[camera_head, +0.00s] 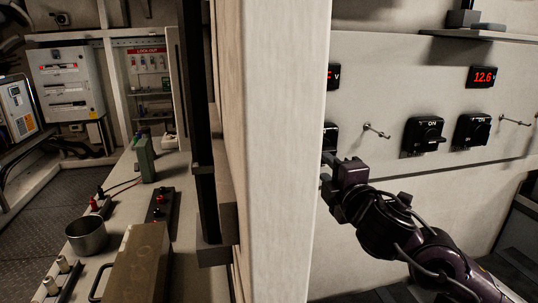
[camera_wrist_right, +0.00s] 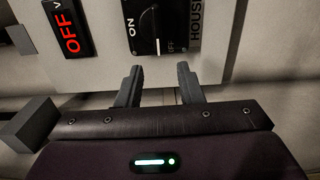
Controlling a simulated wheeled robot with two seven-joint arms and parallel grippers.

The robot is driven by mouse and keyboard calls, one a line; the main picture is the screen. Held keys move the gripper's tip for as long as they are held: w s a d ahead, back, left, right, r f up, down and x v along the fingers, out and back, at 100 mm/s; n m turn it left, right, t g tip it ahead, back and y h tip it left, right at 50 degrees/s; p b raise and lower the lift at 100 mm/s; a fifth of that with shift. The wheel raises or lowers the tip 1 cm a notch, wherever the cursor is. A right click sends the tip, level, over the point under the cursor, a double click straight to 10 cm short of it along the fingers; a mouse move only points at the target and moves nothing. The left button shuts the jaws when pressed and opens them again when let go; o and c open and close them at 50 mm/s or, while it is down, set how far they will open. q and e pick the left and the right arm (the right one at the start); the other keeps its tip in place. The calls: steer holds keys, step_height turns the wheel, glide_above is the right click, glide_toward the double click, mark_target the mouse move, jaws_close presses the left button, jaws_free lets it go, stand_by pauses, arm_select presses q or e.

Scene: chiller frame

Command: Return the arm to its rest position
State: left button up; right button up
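My right gripper (camera_head: 326,172) reaches in from the lower right in the head view, beside a pale vertical post that hides its fingertips in part. In the right wrist view its two fingers (camera_wrist_right: 159,88) stand apart with nothing between them. Just beyond them is a black rotary switch (camera_wrist_right: 160,25) marked ON and OFF on a pale panel. The fingers appear just below the switch and not around it. A display (camera_wrist_right: 67,25) left of it reads OFF in red. My left gripper is not in view.
The pale post (camera_head: 283,150) splits the head view. More black switches (camera_head: 425,136) and hooks (camera_head: 377,131) stick out of the panel on the right. A bench with a metal pot (camera_head: 87,236), a tan box (camera_head: 137,265) and a green block (camera_head: 145,158) stands on the left.

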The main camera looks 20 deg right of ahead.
steer(key=s+a+f+m+g, duration=0.2)
steer(key=s+f+m+g, duration=0.2)
steer(key=f, duration=0.7)
steer(key=s+a+f+m+g, duration=0.1)
steer(key=s+f+m+g, duration=0.3)
steer(key=f, duration=0.7)
steer(key=s+a+f+m+g+y, duration=0.1)
steer(key=s+a+f+m+g, duration=0.25)
steer(key=s+f, duration=0.35)
steer(key=s+a+f+m+g, duration=0.2)
steer(key=s+f+m+g, duration=0.15)
steer(key=s+f, duration=0.7)
steer(key=f, duration=2.4)
steer(key=s+d+f+g, duration=0.1)
steer(key=s+f, duration=0.8)
steer(key=s, duration=0.1)
steer(key=s+d+f+g, duration=0.1)
steer(key=s+d+f, duration=0.1)
steer(key=s+f, duration=0.7)
steer(key=shift+s+d+f+p, duration=0.15)
steer(key=shift+s+d+p, duration=0.1)
steer(key=shift+s+p, duration=0.25)
steer(key=shift+s, duration=0.1)
